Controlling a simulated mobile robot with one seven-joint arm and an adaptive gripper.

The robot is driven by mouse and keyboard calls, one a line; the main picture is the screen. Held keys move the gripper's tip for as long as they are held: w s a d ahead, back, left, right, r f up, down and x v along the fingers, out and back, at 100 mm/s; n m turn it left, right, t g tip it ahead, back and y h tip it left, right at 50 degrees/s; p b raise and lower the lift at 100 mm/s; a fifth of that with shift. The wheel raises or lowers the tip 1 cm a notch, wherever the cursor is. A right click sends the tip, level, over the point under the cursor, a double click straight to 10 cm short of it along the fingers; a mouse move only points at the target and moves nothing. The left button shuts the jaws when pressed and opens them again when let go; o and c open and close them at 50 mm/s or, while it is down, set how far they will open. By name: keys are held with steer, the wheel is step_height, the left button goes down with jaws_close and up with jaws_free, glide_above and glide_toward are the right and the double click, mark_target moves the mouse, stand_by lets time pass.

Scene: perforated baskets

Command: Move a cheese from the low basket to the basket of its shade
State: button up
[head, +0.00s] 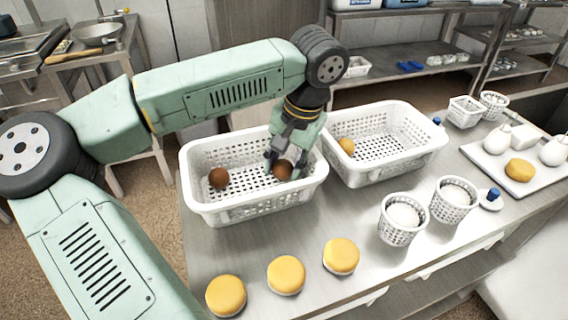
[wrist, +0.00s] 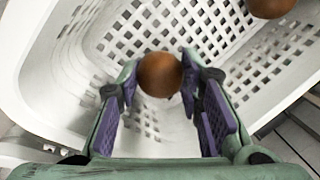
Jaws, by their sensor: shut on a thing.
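My gripper (head: 285,160) reaches down into the left white perforated basket (head: 240,213), its fingers shut on a brown round cheese (head: 283,170). In the wrist view this brown cheese (wrist: 160,75) sits between the purple-padded fingertips (wrist: 162,95). I cannot tell whether it touches the basket floor. A second brown cheese (head: 219,177) lies at the left in the same basket, and it shows at the top right of the wrist view (wrist: 270,6). The right white basket (head: 405,160) holds a yellow cheese (head: 346,146) near its left wall, partly hidden by the basket's side.
Several yellow rounds (head: 286,274) lie along the front of the metal table (head: 345,205). Two small baskets (head: 402,222) with white contents stand right of centre. A tray (head: 500,172) with white pieces and a yellow round is at the right. Two small baskets (head: 466,111) stand behind.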

steer(key=shift+f, duration=0.3)
steer(key=shift+f, duration=0.1)
steer(key=o, duration=1.1)
steer(key=b+v, duration=0.1)
steer(key=v, duration=1.1)
